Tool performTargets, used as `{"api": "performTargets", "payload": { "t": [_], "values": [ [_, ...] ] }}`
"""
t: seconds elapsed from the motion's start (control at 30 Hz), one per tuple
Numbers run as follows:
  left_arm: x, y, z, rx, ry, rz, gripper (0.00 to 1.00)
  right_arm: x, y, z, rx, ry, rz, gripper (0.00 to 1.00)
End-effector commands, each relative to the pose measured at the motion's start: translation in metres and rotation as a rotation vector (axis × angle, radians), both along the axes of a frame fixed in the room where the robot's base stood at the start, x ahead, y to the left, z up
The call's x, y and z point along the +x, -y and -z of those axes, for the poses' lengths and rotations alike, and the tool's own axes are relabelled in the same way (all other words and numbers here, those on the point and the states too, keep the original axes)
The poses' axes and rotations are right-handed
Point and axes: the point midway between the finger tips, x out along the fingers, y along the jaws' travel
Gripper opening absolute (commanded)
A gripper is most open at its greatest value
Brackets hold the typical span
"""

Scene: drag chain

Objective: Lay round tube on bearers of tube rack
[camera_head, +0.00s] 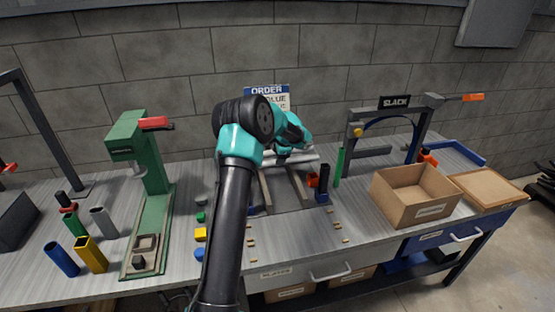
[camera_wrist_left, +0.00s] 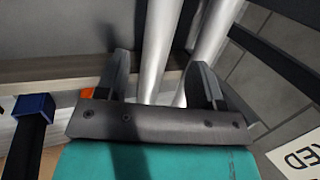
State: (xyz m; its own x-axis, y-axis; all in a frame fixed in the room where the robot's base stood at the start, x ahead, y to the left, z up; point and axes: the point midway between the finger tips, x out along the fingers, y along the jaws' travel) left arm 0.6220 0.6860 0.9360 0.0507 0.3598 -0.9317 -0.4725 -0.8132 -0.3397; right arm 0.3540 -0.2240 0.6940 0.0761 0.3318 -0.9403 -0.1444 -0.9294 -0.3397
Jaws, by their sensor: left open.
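Silver round tubes (camera_head: 302,157) lie crosswise at the back of the tube rack, partly hidden by my left arm. The rack's two long bearers (camera_head: 298,187) run from front to back on the bench. In the left wrist view, two silver tube lengths (camera_wrist_left: 158,45) run side by side beyond my fingers. My left gripper (camera_head: 285,154) is over the back of the rack, close to the tubes. Its fingers (camera_wrist_left: 163,80) are apart, with the tubes showing in the gap. I cannot tell whether they touch a tube. My right gripper is out of view.
A green press (camera_head: 152,170) stands left, with coloured tubes beside it (camera_head: 92,254). A cardboard box (camera_head: 414,193) and grey frame (camera_head: 425,125) stand right. An order sign (camera_head: 270,92) is behind the rack.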

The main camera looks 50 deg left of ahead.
Motion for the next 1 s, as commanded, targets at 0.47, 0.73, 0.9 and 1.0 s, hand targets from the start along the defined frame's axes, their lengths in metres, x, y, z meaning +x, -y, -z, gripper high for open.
{"api": "performTargets", "payload": {
  "t": [0.47, 0.73, 0.9, 1.0],
  "values": [
    [-0.004, 0.034, -0.088, 0.001, 0.003, 0.001, 0.62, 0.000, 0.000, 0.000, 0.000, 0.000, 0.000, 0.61],
    [-0.006, 0.049, -0.126, 0.001, 0.003, 0.001, 0.62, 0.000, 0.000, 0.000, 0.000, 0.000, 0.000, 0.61],
    [-0.007, 0.052, -0.134, 0.000, 0.001, 0.001, 0.62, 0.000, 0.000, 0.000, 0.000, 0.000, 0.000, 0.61],
    [-0.007, 0.052, -0.135, 0.000, 0.000, 0.001, 0.62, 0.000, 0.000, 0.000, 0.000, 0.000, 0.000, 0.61]
  ]
}}
